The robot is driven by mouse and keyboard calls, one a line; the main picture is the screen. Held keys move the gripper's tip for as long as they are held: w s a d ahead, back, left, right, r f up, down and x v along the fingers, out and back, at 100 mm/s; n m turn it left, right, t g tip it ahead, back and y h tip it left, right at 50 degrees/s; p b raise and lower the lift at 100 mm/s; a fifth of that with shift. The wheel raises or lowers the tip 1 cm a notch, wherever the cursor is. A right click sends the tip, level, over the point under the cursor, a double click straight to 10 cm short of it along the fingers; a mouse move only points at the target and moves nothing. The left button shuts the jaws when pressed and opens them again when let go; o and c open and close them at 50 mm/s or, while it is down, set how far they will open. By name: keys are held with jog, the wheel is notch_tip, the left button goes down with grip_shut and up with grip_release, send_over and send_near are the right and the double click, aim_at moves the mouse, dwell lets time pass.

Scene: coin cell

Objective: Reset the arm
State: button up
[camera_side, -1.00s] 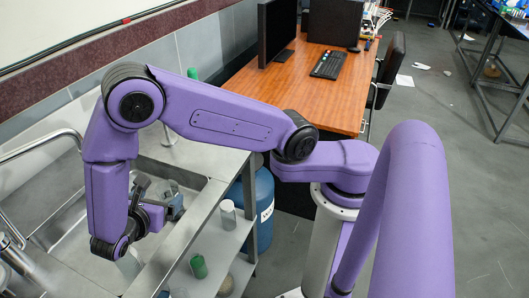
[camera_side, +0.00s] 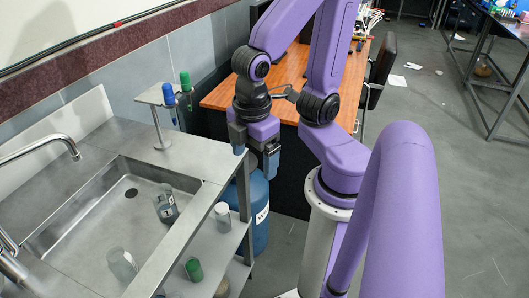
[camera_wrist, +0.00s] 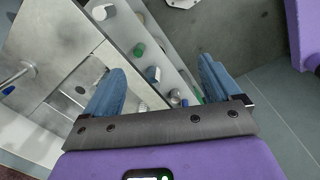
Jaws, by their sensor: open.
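My gripper (camera_side: 255,150) hangs in the air past the right edge of the sink counter (camera_side: 205,165), above the blue barrel (camera_side: 258,215), with its two fingers pointing down. My arm is folded up near its base. In the wrist view the blue fingers are spread apart, and no object shows held between them (camera_wrist: 163,72).
The steel sink (camera_side: 90,225) holds a labelled bottle (camera_side: 165,208) and a clear beaker (camera_side: 121,264). A small stand (camera_side: 161,143) holds a blue tube (camera_side: 169,97) and a green one (camera_side: 186,83). Capped containers stand on the lower shelf (camera_side: 215,250). The wooden desk (camera_side: 225,97) is behind.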

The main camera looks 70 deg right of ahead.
jog(key=shift+s+d+r+y, duration=0.15)
jog(key=shift+s+y, duration=0.1)
jog(key=shift+s, duration=0.3)
jog(key=shift+s+d+r+y, duration=0.15)
jog(key=shift+s+y, duration=0.1)
jog(key=shift+s, duration=0.3)
dwell(0.5)
